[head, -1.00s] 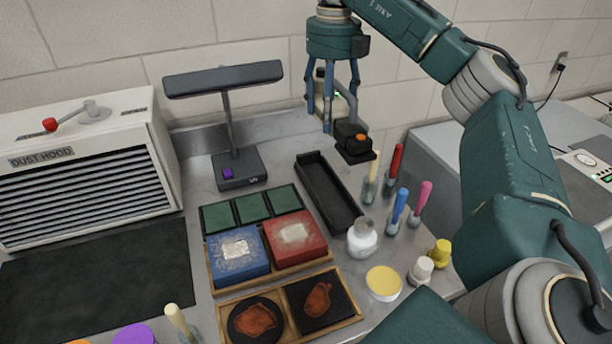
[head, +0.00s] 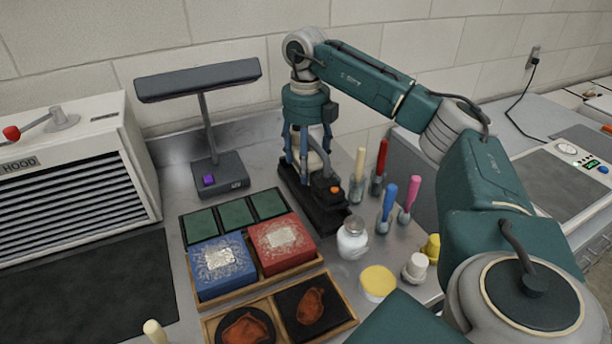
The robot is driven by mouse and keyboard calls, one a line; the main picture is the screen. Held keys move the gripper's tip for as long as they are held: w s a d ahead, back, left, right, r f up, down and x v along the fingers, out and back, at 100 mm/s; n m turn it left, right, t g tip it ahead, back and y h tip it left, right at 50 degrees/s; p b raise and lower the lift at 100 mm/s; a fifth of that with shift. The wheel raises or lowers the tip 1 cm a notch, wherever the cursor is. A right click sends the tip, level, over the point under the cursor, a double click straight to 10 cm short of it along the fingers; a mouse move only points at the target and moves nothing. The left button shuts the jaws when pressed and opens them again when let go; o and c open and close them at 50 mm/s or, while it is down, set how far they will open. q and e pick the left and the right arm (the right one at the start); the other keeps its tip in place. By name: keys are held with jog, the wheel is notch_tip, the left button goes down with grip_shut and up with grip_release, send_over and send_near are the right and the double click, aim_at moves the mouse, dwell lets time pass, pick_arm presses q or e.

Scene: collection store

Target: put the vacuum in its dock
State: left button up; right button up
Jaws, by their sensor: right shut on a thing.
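The vacuum (head: 326,188) is a small black and pale handheld unit with an orange button. My right gripper (head: 307,160) is shut on it from above, with the fingers around its upper body. The dock, a long black tray (head: 291,183), lies on the metal bench. The vacuum is low over the dock and lined up along it, and covers most of it. I cannot tell whether its underside rests in the tray or is just above. My left gripper is not in view.
A dark lamp (head: 218,170) stands left of the dock. Coloured-handled tools in holders (head: 388,205) and a white jar (head: 352,240) stand close on the right. A wooden tray (head: 262,285) with blue and red boxes is in front. The dust hood (head: 70,165) is at left.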

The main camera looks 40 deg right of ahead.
jog(key=shift+f, duration=2.3)
jog(key=shift+f, duration=0.1)
jog(key=o, duration=1)
jog(key=shift+f, duration=0.1)
notch_tip(320, 180, up, 12)
jog(key=shift+r, duration=0.2)
jog(key=shift+a+f, duration=0.1)
jog(key=shift+f, duration=0.05)
